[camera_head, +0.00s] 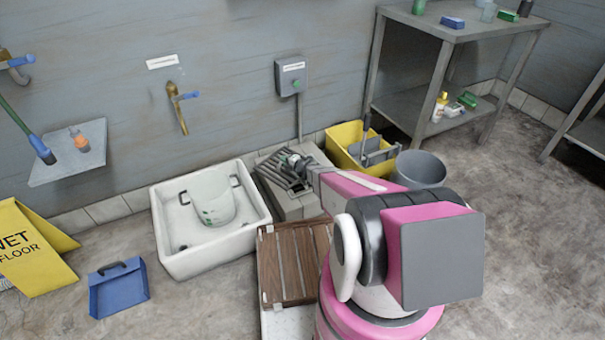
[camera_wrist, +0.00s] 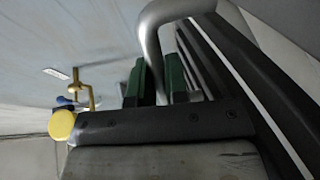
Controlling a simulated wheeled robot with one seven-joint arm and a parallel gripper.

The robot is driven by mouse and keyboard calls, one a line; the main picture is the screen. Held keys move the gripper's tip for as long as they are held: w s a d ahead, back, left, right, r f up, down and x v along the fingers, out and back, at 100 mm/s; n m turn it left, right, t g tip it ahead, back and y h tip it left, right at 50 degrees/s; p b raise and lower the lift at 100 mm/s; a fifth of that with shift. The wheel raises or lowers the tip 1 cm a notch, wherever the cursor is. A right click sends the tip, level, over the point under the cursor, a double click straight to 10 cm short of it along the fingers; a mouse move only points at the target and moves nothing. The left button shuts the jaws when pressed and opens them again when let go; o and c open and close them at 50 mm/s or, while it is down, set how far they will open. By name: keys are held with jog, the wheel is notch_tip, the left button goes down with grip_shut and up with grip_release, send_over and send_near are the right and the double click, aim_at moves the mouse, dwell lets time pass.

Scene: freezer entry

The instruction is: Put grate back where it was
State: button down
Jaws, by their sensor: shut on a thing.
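The grate (camera_head: 272,177) is a dark slatted panel in the head view, tilted at the grey block (camera_head: 297,208) beside the white basin. My gripper (camera_head: 294,160) is at its upper side. In the wrist view the green-padded fingers of my gripper (camera_wrist: 157,70) are shut on the grate's bent grey metal handle (camera_wrist: 150,40). The dark bars of the grate (camera_wrist: 262,85) run diagonally at the right of that view. Whether the grate touches the block is unclear, and the block's top is partly hidden by the grate and my arm.
A white basin (camera_head: 161,228) holding a pale container (camera_head: 212,200) stands left of the block. A yellow mop bucket (camera_head: 345,137) and a grey bin (camera_head: 420,168) stand to the right. A wooden slatted board (camera_head: 285,265) lies in front. A blue dustpan (camera_head: 118,292) is on the floor.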

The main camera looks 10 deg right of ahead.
jog(key=shift+w+d+f, duration=0.85)
jog(key=shift+d+f, duration=0.8)
jog(key=shift+f, duration=0.1)
jog(key=shift+w+d+f, duration=0.8)
jog(key=shift+d+f, duration=0.8)
jog(key=shift+f, duration=0.1)
jog(key=shift+w+d+f, duration=0.85)
jog(key=shift+d+f, duration=0.8)
jog(key=shift+f, duration=0.1)
jog(key=shift+f, duration=0.45)
jog(key=c, duration=1.1)
grip_release()
